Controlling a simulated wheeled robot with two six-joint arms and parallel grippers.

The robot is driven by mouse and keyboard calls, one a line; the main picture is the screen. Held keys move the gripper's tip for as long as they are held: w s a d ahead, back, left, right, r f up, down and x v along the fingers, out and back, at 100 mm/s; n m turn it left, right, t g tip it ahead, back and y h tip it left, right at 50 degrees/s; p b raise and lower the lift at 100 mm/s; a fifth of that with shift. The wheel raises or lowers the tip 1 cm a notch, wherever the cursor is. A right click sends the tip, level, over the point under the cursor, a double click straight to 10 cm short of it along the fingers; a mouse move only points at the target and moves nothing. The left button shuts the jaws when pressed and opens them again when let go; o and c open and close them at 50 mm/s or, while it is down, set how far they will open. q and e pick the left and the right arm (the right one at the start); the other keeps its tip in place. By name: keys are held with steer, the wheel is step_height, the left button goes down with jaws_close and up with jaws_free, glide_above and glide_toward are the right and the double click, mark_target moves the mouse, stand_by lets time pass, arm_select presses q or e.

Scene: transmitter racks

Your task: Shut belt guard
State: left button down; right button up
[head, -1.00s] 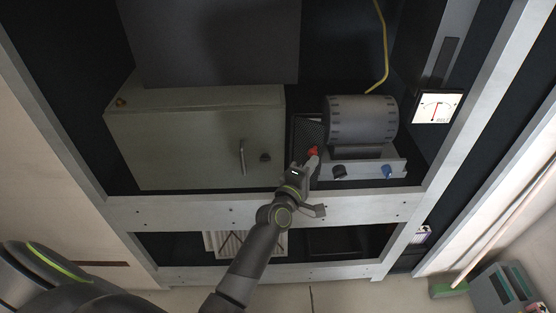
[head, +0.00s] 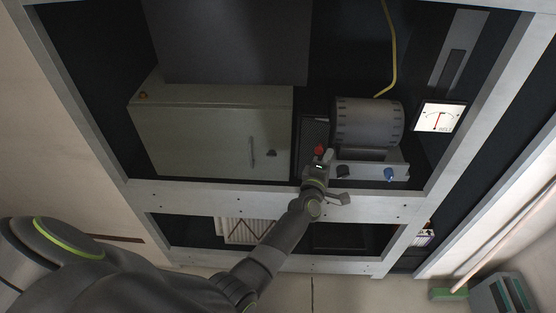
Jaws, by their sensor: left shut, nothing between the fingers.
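A dark mesh panel, which looks like the belt guard (head: 314,131), stands at the left side of the grey ribbed motor (head: 367,122) in the head view. A red knob (head: 319,149) shows at its lower front. My left gripper (head: 326,157) is shut and empty, just to the right of and below the red knob. I cannot tell whether it touches the knob or the guard. How far open the guard is cannot be told. My right gripper is not in view.
A grey cabinet (head: 210,130) with a handle stands left of the guard. The motor's base has a dark knob and a blue knob (head: 389,174). A pale rack rail (head: 230,194) runs below them. A yellow cable (head: 391,60) hangs behind the motor, and a meter (head: 440,117) is at right.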

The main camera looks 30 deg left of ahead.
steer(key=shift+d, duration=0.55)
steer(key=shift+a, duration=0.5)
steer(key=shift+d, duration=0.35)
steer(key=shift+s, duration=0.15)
